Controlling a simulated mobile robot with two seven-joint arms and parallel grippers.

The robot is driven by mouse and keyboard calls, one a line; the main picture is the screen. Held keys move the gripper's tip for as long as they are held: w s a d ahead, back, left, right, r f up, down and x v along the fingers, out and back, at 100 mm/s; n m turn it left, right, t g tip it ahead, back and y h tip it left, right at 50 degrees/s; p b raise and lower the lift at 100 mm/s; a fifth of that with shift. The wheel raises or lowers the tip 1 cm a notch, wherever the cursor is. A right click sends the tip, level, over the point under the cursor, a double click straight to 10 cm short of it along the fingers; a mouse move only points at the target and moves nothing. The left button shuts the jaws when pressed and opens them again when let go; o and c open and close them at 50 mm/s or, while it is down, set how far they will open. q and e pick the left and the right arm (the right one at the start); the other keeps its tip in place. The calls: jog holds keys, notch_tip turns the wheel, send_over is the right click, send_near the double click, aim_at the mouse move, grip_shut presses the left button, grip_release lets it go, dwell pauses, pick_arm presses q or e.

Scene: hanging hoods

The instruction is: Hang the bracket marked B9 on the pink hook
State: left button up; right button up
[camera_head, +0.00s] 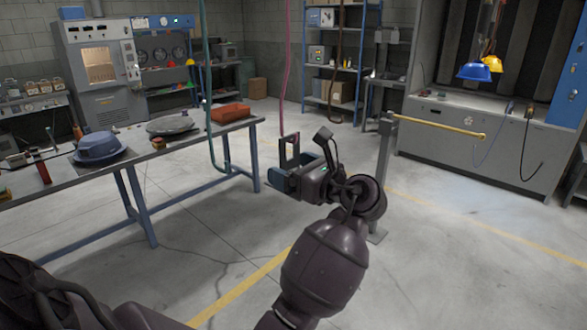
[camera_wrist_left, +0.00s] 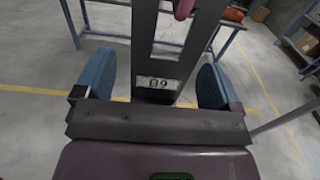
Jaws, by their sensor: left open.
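The bracket marked B9 (camera_head: 282,150) is a dark upright frame with a window. In the left wrist view its B9 label (camera_wrist_left: 158,84) faces me. My left gripper (camera_head: 287,178) is open, with its blue fingers (camera_wrist_left: 158,82) on either side of the bracket and gaps visible at both sides. The pink hook (camera_head: 284,60) comes down from above to the bracket's top. Its pink end (camera_wrist_left: 183,9) shows at the bracket's window in the wrist view. I cannot tell whether it carries the bracket's weight. My right gripper is not in view.
A teal hook (camera_head: 207,75) hangs to the left and a brown hook (camera_head: 336,50) to the right. A post with a yellow bar (camera_head: 435,126) stands right.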

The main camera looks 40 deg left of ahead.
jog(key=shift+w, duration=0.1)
pick_arm(q)
jog(key=shift+d+f, duration=0.15)
jog(key=shift+d, duration=1.1)
jog(key=d+b, duration=0.1)
jog(key=d, duration=0.7)
jog(key=shift+s+d+b, duration=0.15)
jog(key=shift+s+b, duration=0.15)
jog(key=shift+s, duration=0.1)
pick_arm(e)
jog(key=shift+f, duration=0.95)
